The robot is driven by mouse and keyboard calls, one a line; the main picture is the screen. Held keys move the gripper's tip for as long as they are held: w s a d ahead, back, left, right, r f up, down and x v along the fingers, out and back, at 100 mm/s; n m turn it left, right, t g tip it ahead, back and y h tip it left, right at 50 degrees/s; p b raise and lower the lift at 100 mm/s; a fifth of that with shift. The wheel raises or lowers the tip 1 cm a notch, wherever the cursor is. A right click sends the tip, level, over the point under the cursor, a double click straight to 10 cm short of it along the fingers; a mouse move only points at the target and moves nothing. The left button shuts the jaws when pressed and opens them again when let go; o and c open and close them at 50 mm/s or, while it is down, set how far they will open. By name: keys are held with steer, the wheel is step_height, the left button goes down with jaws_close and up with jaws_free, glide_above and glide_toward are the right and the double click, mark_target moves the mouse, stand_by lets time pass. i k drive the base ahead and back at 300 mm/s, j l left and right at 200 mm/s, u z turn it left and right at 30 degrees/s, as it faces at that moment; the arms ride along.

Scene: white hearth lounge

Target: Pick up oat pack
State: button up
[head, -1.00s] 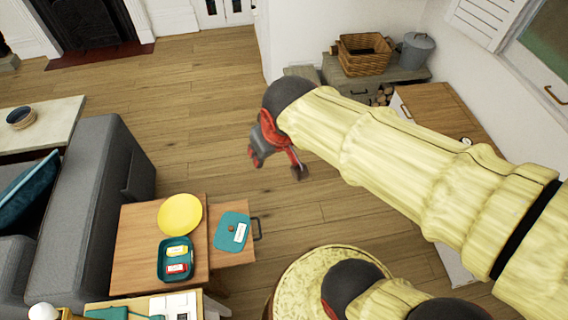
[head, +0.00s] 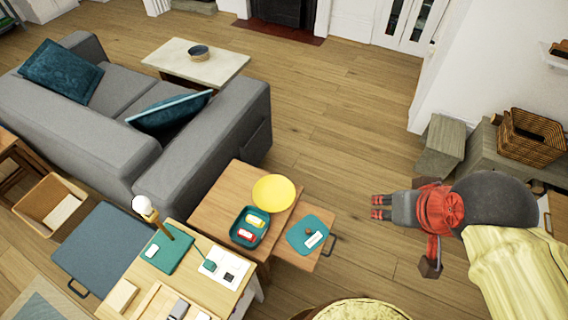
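No pack can be read as oats at this size. My gripper (head: 377,207) is at the right in the head view, over the floor and well right of the side table. Its two red-tipped fingers point left with a gap between them. Nothing shows between them.
A yellow plate (head: 273,193) sits behind the box. A teal lid (head: 302,235) with a white label lies on the pulled-out drawer. A cluttered desk (head: 232,296) stands in front, a grey sofa (head: 110,145) at left. Floor (head: 330,165) between table and gripper is clear.

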mark_target(250, 236)
steer(key=u, duration=1.25)
